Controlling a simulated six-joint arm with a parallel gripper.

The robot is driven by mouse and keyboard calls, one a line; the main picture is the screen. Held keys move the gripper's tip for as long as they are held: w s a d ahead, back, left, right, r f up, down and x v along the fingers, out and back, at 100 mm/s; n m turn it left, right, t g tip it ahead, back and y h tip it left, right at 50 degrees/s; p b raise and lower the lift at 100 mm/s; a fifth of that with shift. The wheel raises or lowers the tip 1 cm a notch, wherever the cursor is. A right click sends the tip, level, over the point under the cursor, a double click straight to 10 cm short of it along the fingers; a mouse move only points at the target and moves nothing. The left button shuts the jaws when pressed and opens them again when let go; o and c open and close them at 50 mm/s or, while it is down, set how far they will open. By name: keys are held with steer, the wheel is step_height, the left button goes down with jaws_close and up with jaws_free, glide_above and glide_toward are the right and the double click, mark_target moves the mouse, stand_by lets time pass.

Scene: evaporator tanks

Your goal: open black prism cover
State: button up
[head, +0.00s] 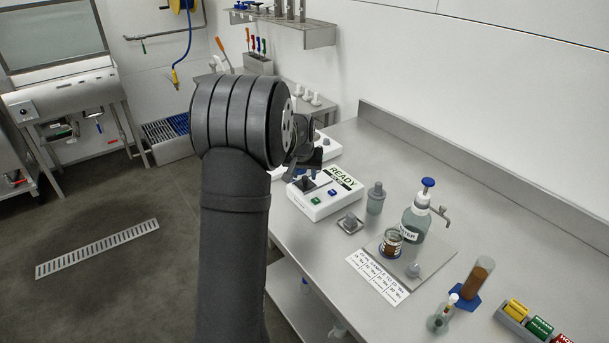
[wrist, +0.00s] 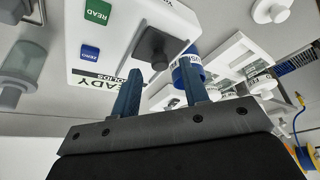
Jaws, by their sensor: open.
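The white READY meter (head: 325,199) stands on the steel bench, with a green button and a blue button on its top. Its black prism cover (wrist: 155,46) is a dark square piece with a raised knob in the wrist view and lies down flat on the meter. In the head view the cover (head: 308,184) is small and partly hidden near my gripper. My gripper (wrist: 158,80) is open, with its two blue fingers apart and nothing held between them. The cover shows just beyond the fingertips; I cannot tell any contact.
A blue-banded container (wrist: 187,72) shows close behind one finger. A small steel plate with a grey knob (head: 350,223) and a grey bottle (head: 375,198) stand right of the meter. A water bottle (head: 415,222) and a brown jar (head: 391,242) are farther right.

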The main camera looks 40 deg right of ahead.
steer(key=shift+x, duration=0.75)
jaws_close()
steer(key=shift+d, duration=2.85)
jaws_free()
steer(key=v, duration=1.7)
steer(key=shift+r, duration=0.25)
